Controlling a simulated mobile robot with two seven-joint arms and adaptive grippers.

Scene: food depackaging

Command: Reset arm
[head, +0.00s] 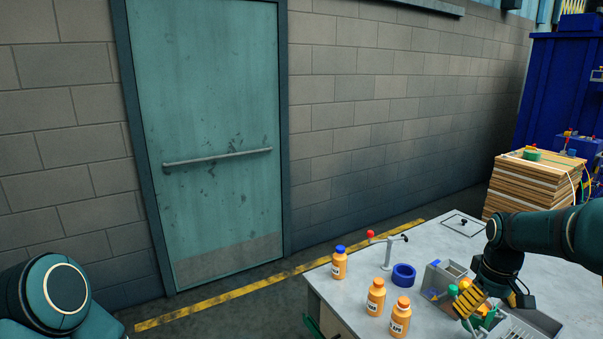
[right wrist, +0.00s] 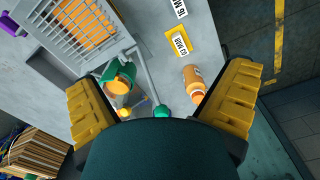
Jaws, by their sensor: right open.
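My right gripper (head: 491,302) is at the right of the white table (head: 345,283), over a grey bin (head: 436,276) with green and orange items. In the right wrist view its yellow fingers (right wrist: 160,98) are spread wide with nothing held between them. Below them I see an orange bottle (right wrist: 193,80), a green container with orange inside (right wrist: 118,76) and a round green knob (right wrist: 162,111). Only a rounded teal part of my left arm shows at the lower left of the head view; its gripper is out of view.
Orange bottles stand at the table's left: one blue-capped (head: 339,264), two orange-capped (head: 376,297). A blue ring (head: 403,275) and a stand with a red knob (head: 388,254) are beside them. A grey basket (right wrist: 52,40) and a yellow label (right wrist: 179,43) lie below the wrist.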

